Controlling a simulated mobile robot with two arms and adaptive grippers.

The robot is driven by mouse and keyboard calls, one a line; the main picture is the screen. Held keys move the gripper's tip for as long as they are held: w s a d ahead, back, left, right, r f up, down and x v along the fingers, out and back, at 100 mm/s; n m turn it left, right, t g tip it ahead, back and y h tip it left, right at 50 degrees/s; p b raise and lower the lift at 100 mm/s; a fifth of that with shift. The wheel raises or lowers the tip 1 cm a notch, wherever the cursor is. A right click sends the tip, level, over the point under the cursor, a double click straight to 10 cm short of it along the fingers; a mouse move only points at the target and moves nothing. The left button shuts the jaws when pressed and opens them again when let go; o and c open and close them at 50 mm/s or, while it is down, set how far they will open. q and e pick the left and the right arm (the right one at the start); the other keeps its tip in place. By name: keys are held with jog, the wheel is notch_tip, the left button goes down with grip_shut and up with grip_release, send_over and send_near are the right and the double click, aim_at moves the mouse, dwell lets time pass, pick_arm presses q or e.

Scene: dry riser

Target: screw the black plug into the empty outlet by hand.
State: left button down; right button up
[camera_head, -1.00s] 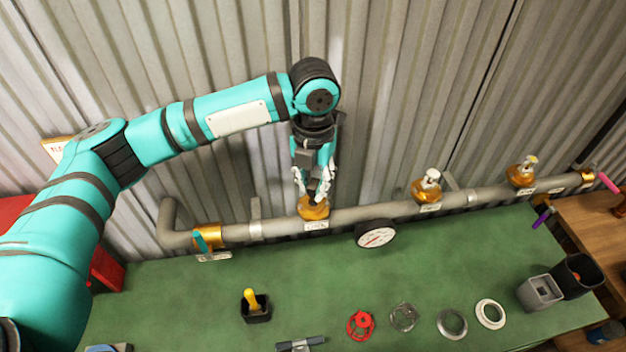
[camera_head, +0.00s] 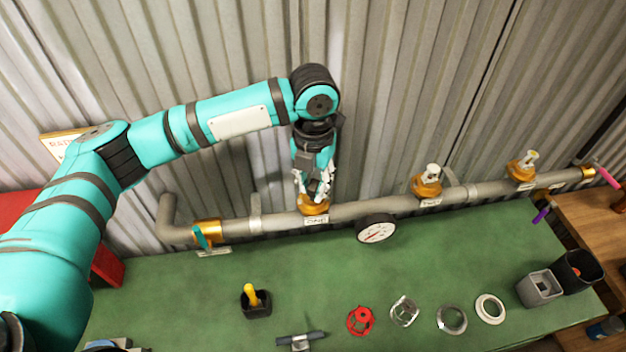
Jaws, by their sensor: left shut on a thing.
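My left gripper (camera_head: 314,190) points down at the leftmost brass outlet (camera_head: 313,208) on the grey pipe (camera_head: 360,208). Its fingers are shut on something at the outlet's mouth. The fingers hide that thing, so I cannot make out the black plug or how deep it sits. Two other brass outlets, the middle one (camera_head: 427,189) and the right one (camera_head: 521,172), each have a pale fitting standing in the top. My right gripper does not show.
A round gauge (camera_head: 376,229) hangs in front of the pipe. On the green bench (camera_head: 200,300) are a black holder with a yellow handle (camera_head: 254,297), a red ring (camera_head: 360,321), several pale rings, and a grey box (camera_head: 539,290). A corrugated wall stands close behind.

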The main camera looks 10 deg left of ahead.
pick_arm(q)
jog(key=shift+f, duration=0.7)
jog(key=shift+r+m, duration=0.1)
jog(key=shift+m, duration=0.2)
jog(key=m, duration=0.5)
jog(key=c, duration=1)
grip_release()
